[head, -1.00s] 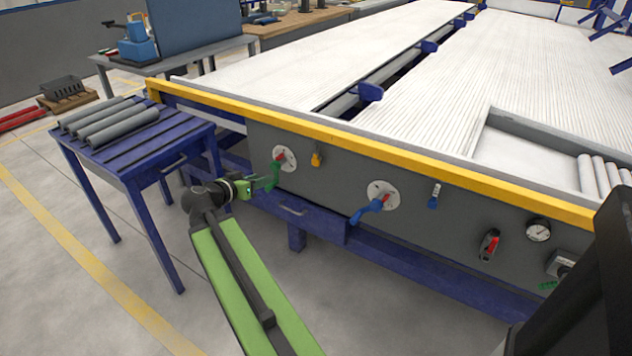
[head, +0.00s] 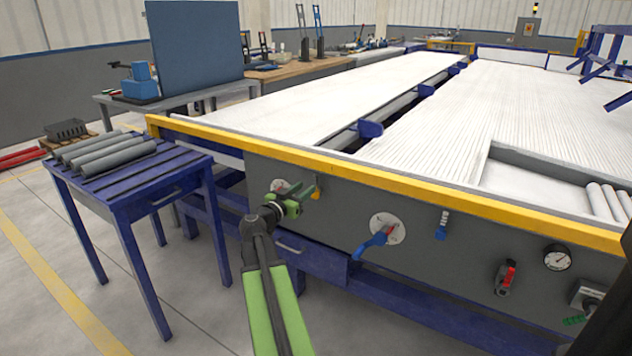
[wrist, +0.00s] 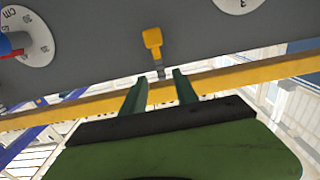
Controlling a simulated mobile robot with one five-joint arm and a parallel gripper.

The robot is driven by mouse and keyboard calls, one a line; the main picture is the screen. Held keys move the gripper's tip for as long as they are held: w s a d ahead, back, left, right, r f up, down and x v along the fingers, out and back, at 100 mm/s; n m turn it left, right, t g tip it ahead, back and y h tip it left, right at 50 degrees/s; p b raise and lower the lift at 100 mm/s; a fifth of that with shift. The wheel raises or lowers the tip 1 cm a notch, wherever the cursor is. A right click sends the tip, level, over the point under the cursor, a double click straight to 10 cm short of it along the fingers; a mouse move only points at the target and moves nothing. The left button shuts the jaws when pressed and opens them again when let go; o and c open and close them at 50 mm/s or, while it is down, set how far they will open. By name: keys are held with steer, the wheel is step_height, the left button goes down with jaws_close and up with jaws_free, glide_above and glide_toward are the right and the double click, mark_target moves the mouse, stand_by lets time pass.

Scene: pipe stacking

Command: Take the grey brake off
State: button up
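A small lever with a yellow grip (head: 315,188) hangs on the grey front panel (head: 345,208), just below the yellow rail. In the wrist view its yellow grip (wrist: 153,40) sits on a short grey stem. No lever with a grey grip shows, so I cannot tell from colour which is the grey brake. My gripper (head: 301,202) is just in front of the panel, beside the yellow-gripped lever. In the wrist view my gripper (wrist: 162,84) has its two green fingers apart and empty, with the lever stem ahead of the gap. Contact is not visible.
A left dial (head: 279,186) is partly covered by my gripper. A dial with a blue handle (head: 376,242), a blue lever (head: 443,226), a red lever (head: 508,276) and a gauge (head: 557,258) are further right. Grey pipes (head: 104,151) lie on the blue side table (head: 135,203).

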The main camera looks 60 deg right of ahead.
mark_target(314, 181)
steer(key=d, duration=0.7)
steer(key=shift+d, duration=0.3)
jaws_close()
stand_by(0.9)
